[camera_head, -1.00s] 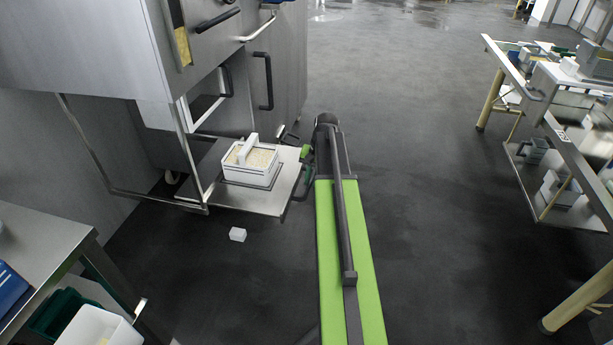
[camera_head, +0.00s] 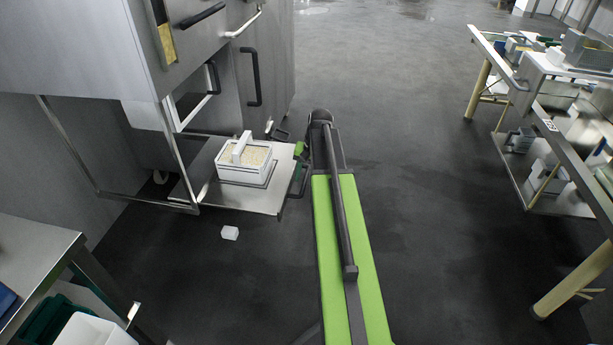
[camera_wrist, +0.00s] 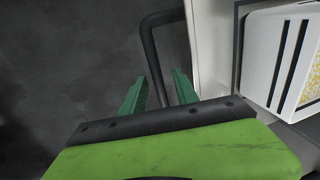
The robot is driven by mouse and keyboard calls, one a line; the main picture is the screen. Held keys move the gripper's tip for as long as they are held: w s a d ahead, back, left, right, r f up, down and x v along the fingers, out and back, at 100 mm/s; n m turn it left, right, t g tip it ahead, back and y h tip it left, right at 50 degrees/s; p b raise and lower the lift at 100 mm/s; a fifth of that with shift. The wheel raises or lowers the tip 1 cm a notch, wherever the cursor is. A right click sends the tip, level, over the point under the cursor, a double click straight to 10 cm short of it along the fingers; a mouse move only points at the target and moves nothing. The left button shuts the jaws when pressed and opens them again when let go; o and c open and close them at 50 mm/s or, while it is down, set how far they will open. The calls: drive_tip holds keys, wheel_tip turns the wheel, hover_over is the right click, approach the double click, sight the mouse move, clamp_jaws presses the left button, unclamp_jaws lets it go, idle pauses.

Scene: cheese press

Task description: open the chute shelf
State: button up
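The chute shelf (camera_head: 255,203) is a flat metal plate sticking out low from the grey cabinet. A white box with a handle and pale grainy contents (camera_head: 243,165) stands on it. The shelf's dark handle (camera_head: 293,193) is at its right edge; in the wrist view the handle (camera_wrist: 149,45) is a black bent bar.
A metal table (camera_head: 35,250) stands at lower left. A cream-legged workbench (camera_head: 560,165) with several bins stands at right. The dark floor between is clear.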

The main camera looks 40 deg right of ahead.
wheel_tip(320, 180, up, 17)
drive_tip(key=s+d+p, duration=0.2)
drive_tip(key=p, duration=1.5)
drive_tip(key=shift+s, duration=0.3)
drive_tip(key=shift+d, duration=0.1)
